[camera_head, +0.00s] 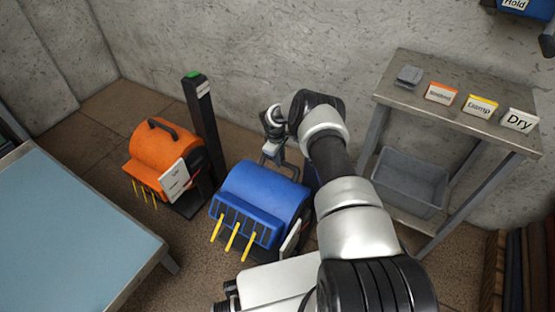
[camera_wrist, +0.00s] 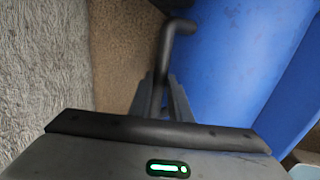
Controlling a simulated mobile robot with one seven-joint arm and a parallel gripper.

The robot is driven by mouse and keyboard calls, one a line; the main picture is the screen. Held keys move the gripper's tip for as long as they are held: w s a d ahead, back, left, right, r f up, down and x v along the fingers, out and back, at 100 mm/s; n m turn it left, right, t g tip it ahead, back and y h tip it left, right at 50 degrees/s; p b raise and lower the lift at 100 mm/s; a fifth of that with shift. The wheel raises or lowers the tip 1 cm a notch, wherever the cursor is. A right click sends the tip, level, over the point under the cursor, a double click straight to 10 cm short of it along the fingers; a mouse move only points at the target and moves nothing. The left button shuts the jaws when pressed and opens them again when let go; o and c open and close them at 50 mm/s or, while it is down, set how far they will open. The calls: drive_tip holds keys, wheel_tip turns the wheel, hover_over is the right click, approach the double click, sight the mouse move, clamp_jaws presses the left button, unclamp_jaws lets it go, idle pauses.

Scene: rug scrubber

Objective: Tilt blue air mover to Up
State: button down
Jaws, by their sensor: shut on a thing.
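The blue air mover (camera_head: 264,196) stands on the floor in the middle of the head view, its grille with several yellow ribbons facing the lower left. My gripper (camera_head: 272,154) is behind its top edge, at the dark handle. In the wrist view the blue housing (camera_wrist: 230,60) fills the right side. There my gripper (camera_wrist: 165,98) is shut on the black bent handle (camera_wrist: 178,32), whose upper end shows beyond the fingertips. My arm hides the right rear of the air mover. A white label on its right side is partly visible, its text unreadable.
An orange air mover (camera_head: 165,152) and a dark post with a green top (camera_head: 203,125) stand to the left. A blue-topped table (camera_head: 70,235) is at the lower left. A metal table (camera_head: 455,118) with labelled cards and a grey bin (camera_head: 410,182) stand right. Concrete wall lies behind.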

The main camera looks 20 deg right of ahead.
drive_tip(key=shift+w+d, duration=0.85)
drive_tip(key=shift+d, duration=0.25)
drive_tip(key=shift+t, duration=0.3)
drive_tip(key=c, duration=1.6)
unclamp_jaws()
drive_tip(key=shift+w+d+f, duration=0.1)
drive_tip(key=shift+w+d, duration=0.05)
drive_tip(key=shift+d, duration=0.05)
drive_tip(key=shift+c, duration=0.2)
drive_tip(key=a+p+v, duration=0.1)
drive_tip(key=p+v, duration=0.4)
drive_tip(key=v, duration=1.2)
drive_tip(key=shift+a, duration=0.25)
